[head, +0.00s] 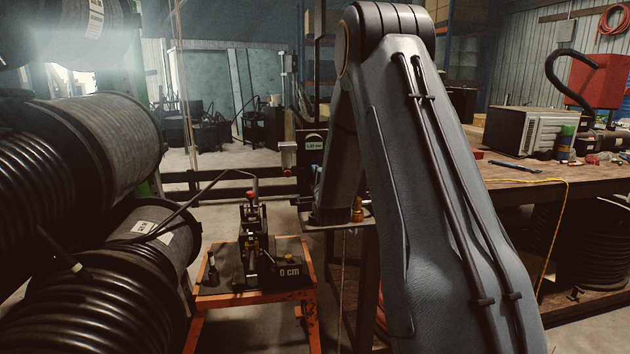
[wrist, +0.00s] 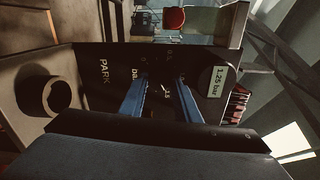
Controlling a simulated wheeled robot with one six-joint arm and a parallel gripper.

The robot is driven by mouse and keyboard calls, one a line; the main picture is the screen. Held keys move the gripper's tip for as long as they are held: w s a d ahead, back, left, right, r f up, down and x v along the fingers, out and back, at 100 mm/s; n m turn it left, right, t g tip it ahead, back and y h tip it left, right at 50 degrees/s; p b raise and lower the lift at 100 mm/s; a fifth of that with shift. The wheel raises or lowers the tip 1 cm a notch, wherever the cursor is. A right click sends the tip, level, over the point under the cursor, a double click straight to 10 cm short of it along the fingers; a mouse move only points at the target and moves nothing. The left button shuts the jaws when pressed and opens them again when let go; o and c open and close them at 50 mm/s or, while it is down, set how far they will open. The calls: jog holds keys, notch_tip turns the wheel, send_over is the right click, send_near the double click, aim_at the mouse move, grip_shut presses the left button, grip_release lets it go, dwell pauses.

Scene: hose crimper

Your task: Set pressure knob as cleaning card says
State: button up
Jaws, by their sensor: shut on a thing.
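In the wrist view, the blue fingers of my gripper (wrist: 163,84) reach to a dark panel (wrist: 110,62) and are shut on a small dark pressure knob (wrist: 162,88). The knob is hard to make out, with a small pale mark and partly hidden dial numbers around it. The lettering "PARK" and the start of another word stand to its left. A pale label (wrist: 219,81) to its right reads about "1.25 bar". In the head view this label (head: 314,146) shows small on the panel. I cannot make out a cleaning card.
In the head view, an orange stand (head: 305,262) holds a hand press marked "0 cm". Large hose reels (head: 100,135) crowd the left. A workbench (head: 540,178) with a grey box and tools stands right. In the wrist view, a red part (wrist: 174,19) is above the fingers.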

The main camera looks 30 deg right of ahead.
jog(key=shift+m, duration=0.4)
jog(key=o, duration=1)
jog(key=shift+s, duration=0.1)
jog(key=b+v, duration=0.1)
jog(key=v, duration=0.6)
jog(key=shift+s+a+b, duration=0.1)
jog(key=shift+s+b, duration=0.25)
jog(key=shift+a, duration=0.1)
